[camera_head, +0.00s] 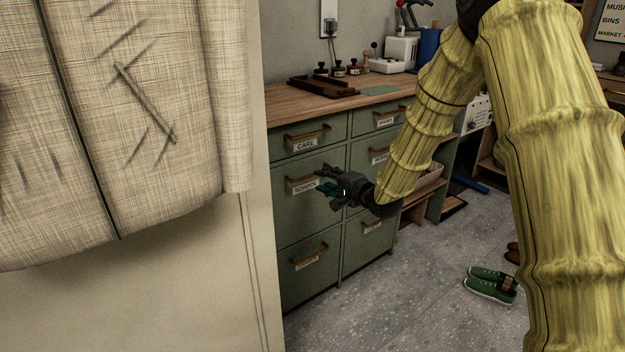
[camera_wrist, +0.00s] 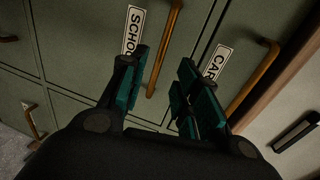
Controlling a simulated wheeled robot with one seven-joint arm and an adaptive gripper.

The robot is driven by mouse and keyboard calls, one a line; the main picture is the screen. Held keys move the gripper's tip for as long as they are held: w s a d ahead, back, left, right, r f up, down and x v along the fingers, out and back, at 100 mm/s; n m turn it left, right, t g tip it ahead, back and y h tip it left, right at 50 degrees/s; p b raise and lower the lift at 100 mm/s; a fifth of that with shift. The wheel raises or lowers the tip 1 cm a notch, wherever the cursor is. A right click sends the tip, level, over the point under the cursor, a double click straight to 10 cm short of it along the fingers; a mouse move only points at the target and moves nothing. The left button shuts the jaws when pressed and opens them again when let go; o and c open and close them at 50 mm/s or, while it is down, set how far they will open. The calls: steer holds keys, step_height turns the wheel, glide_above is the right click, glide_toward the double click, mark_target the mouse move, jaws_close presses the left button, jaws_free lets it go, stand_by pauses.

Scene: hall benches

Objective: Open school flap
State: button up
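The school flap is a green front with a white SCHOOL label (camera_head: 305,187) and a brown bar handle (camera_head: 303,180), in the left column below the CARE front. My gripper (camera_head: 326,182) is in front of this flap, beside the right end of its handle. In the wrist view the teal-padded fingers of my gripper (camera_wrist: 165,68) are spread apart. The handle (camera_wrist: 168,45) shows between them with its lower end; I cannot tell how deep it sits between the pads. The SCHOOL label (camera_wrist: 133,30) is partly hidden by a finger. The flap looks closed.
The CARE front (camera_head: 305,145) is directly above, and another handled front (camera_head: 308,258) is below. A pale cloth-covered panel (camera_head: 120,120) stands close on the left. Stamps and a tray (camera_head: 320,86) lie on the worktop. Green shoes (camera_head: 490,284) lie on the floor.

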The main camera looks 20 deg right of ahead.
mark_target(312, 175)
steer(key=b+x, duration=0.1)
steer(key=x, duration=0.6)
steer(key=shift+w+b, duration=0.2)
steer(key=shift+b, duration=0.2)
steer(key=shift+c, duration=0.2)
jaws_close()
